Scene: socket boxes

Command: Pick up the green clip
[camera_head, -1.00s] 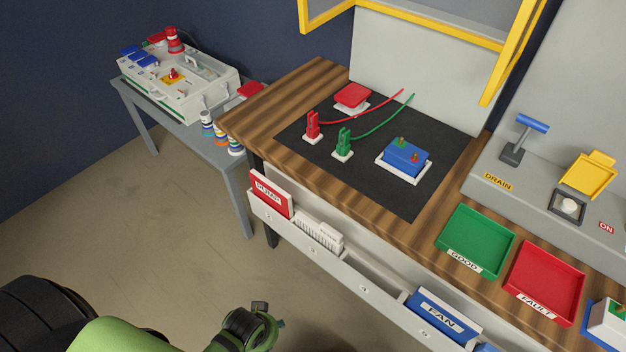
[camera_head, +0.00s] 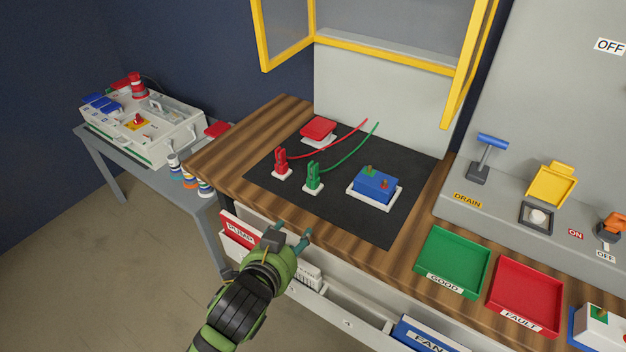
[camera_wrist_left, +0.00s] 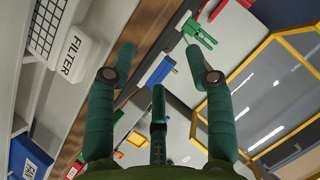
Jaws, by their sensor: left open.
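The green clip (camera_head: 313,178) stands upright on a small white base on the black mat (camera_head: 345,216), with a green wire running back from it. It also shows at the top of the left wrist view (camera_wrist_left: 201,32), beyond the finger on the right. My left gripper (camera_head: 290,238) is open and empty, in front of the workbench's near edge and apart from the clip. Its spread fingers show in the left wrist view (camera_wrist_left: 159,50). My right gripper is not in view.
A red clip (camera_head: 281,163) stands just left of the green one. A blue block (camera_head: 375,184) with terminals is to the right, and a red pad (camera_head: 319,129) behind. Green (camera_head: 453,262) and red (camera_head: 526,296) trays lie further right. A yellow-framed cabinet (camera_head: 384,51) hangs above the back.

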